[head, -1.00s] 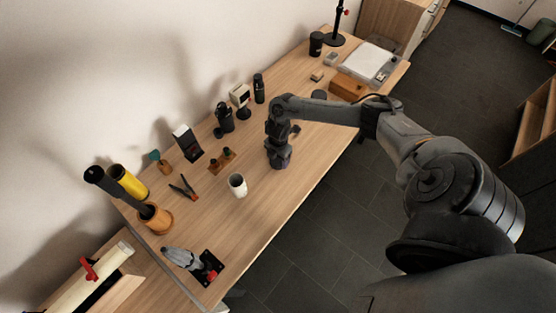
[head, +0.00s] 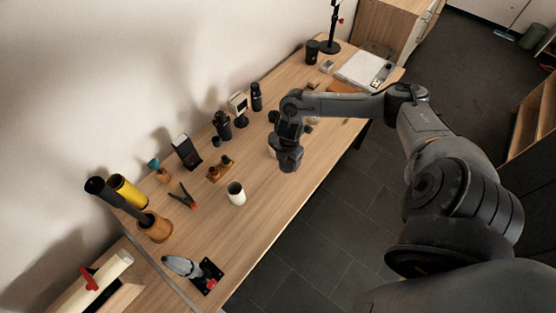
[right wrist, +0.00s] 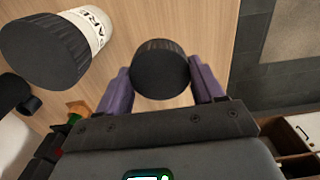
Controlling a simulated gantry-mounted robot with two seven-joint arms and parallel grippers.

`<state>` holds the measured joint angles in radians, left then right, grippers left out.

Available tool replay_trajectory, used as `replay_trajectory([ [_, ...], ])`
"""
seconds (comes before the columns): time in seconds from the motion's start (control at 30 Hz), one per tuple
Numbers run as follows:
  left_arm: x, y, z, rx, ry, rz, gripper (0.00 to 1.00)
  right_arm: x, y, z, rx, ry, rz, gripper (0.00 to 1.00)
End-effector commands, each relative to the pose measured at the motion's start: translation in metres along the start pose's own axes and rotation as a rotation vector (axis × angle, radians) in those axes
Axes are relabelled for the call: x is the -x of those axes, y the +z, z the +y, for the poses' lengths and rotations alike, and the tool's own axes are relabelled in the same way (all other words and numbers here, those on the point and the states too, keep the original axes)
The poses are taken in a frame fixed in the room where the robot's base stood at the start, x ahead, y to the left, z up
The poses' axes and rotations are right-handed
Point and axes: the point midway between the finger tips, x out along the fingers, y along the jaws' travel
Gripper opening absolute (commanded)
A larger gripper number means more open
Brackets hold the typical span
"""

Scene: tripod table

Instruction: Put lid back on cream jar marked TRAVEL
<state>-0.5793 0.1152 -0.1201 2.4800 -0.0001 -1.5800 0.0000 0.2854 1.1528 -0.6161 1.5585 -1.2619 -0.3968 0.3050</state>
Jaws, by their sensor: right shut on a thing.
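My right gripper (head: 289,166) is over the middle of the table near its front edge. In the right wrist view its two purple fingers (right wrist: 160,85) are shut on a round black ribbed lid (right wrist: 161,68). To the left in that view is a jar (right wrist: 88,28) with a black cap and a white label; its lettering is cut off, seeming to end in "ARE". A pale object (head: 272,151), partly hidden by the gripper, shows just left of it in the head view. I cannot make out a TRAVEL marking. My left gripper is not in view.
Pliers (head: 184,196), a wooden holder with dark pieces (head: 219,170) and black bottles (head: 222,125) stand farther back. A white flat device (head: 362,70) is at the far end. The table's front right strip is bare.

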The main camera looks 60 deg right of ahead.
Motion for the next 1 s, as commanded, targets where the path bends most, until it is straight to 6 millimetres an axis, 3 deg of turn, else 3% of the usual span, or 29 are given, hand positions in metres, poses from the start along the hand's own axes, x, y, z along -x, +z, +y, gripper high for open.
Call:
replay_trajectory([
  [0.13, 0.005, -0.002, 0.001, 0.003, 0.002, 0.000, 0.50, 0.018, 0.010, -0.029, 0.004, -0.003, -0.005, 0.39],
  [0.4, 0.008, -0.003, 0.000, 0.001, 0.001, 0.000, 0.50, 0.036, 0.018, -0.057, 0.001, 0.000, -0.003, 0.39],
  [1.0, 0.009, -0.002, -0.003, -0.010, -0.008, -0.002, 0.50, 0.042, 0.020, -0.066, -0.001, 0.001, 0.001, 0.39],
])
